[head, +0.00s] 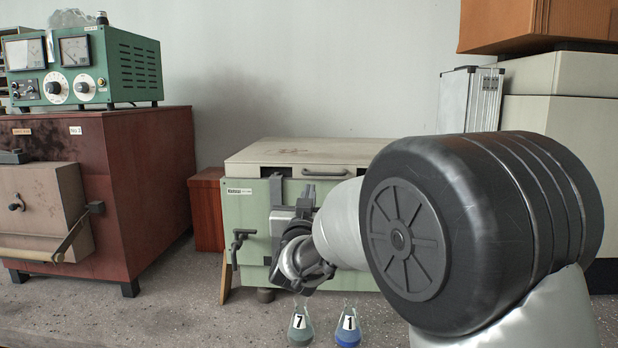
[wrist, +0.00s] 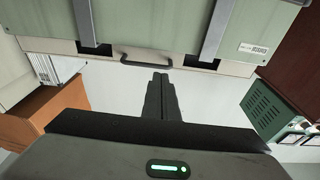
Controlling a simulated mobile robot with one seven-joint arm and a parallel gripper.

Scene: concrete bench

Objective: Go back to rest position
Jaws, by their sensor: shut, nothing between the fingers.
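My gripper (head: 306,193) is in front of the pale green box furnace (head: 252,207), with its fingers pointing up. In the wrist view, which is upside down, the two dark fingers (wrist: 160,78) are together with nothing between them. The furnace's handle (wrist: 146,60) shows just beyond the fingertips there. My arm comes in from the right in the head view and hides the right part of the furnace.
Two tagged weights, a grey-green one marked 7 (head: 300,330) and a blue one marked 1 (head: 348,334), stand on the bench in front. A red-brown oven (head: 150,190) with a green meter box (head: 130,65) is at left. Bare bench (head: 170,300) lies between.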

